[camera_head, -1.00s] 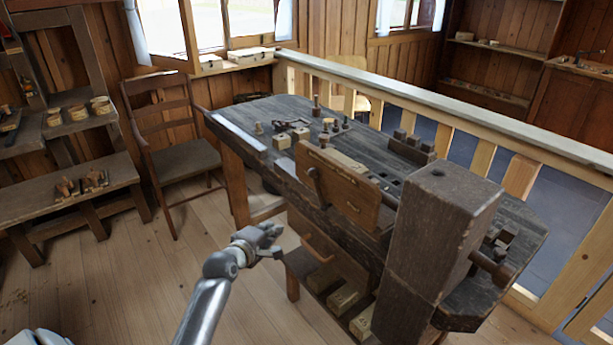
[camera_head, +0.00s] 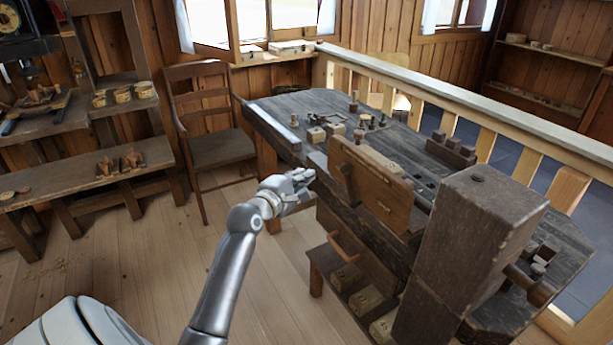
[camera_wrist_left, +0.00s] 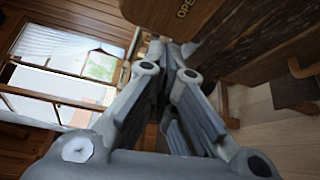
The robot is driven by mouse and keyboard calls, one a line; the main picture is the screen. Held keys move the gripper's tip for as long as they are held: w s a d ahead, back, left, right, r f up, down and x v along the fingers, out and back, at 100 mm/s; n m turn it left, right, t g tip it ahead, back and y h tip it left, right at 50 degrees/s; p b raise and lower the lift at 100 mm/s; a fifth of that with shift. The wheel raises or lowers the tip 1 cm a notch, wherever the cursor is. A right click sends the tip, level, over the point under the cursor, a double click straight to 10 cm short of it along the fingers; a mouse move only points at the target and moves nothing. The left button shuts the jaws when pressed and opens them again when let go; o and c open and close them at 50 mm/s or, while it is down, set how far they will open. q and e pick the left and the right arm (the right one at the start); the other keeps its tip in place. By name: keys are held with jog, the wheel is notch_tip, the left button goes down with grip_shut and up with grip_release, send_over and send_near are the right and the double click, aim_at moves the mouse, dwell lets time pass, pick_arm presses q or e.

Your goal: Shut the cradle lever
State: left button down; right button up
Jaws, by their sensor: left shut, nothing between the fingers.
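I cannot pick out the cradle lever for certain. A brown wooden panel (camera_head: 375,192) stands on edge at the near side of the dark workbench (camera_head: 283,104), with a darker upright piece (camera_head: 341,176) against its left end. In the left wrist view a wooden panel (camera_wrist_left: 192,14) carries letters reading "OPE", the rest cut off. My left gripper (camera_head: 306,180) is shut and empty, left of the panel near the bench's front edge. Its closed fingers (camera_wrist_left: 178,48) show beneath the lettered panel; whether they touch it I cannot tell. My right gripper is out of view.
A large dark wooden block (camera_head: 468,245) rises at the bench's near right. Small spools and blocks (camera_head: 317,134) lie on the bench top. A wooden chair (camera_head: 212,145) and a low side bench (camera_head: 85,182) stand at left. Open floor lies left of my arm.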

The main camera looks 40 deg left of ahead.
aim_at(349, 186)
pick_arm(q)
jog(key=w+d+p, duration=0.1)
jog(key=w+d, duration=0.1)
jog(key=w, duration=0.5)
jog(key=shift+d+p, duration=0.4)
jog(key=shift+s+d+r, duration=0.1)
jog(key=shift+d, duration=0.05)
